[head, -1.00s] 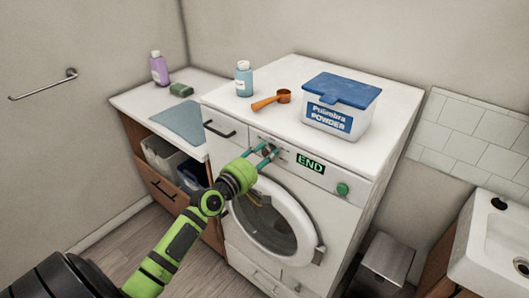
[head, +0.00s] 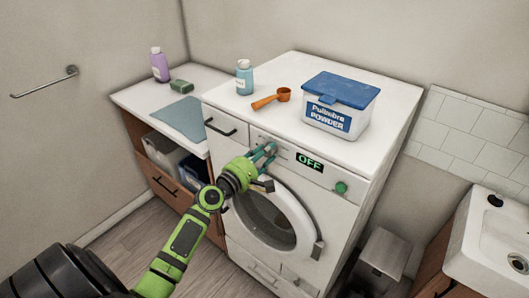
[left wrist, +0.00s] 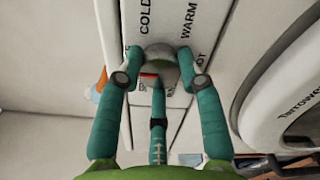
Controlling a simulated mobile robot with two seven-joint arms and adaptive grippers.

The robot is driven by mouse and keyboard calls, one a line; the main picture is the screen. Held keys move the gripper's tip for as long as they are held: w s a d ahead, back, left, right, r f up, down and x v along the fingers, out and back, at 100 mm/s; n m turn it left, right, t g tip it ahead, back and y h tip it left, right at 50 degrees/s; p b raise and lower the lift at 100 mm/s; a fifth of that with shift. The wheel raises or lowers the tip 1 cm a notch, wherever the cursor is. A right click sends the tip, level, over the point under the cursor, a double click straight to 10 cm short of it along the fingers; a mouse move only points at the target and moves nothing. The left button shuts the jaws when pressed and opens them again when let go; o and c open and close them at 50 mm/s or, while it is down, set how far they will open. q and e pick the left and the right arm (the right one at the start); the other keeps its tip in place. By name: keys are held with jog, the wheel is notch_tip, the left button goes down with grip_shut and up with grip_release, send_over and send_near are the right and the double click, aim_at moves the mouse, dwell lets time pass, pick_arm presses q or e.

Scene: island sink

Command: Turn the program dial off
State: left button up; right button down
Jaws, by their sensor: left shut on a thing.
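The white washing machine (head: 315,215) stands against the wall, and its display (head: 309,162) reads OFF in green. The grey program dial (left wrist: 162,55) shows in the left wrist view, with a red mark on it and the words COLD and WARM printed around it. My left gripper (head: 266,153) is at the machine's front panel, left of the display. It is shut on the dial, with teal fingers on both sides of it and a third finger below. The fingers hide most of the dial in the head view. My right gripper is out of sight.
A green round button (head: 341,187) is right of the display. The door (head: 313,240) lies below my gripper.

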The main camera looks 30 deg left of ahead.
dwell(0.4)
pick_arm(q)
jog(key=o, duration=1.1)
jog(key=shift+o, duration=0.2)
jog(key=s, duration=1.2)
jog(key=shift+a, duration=0.4)
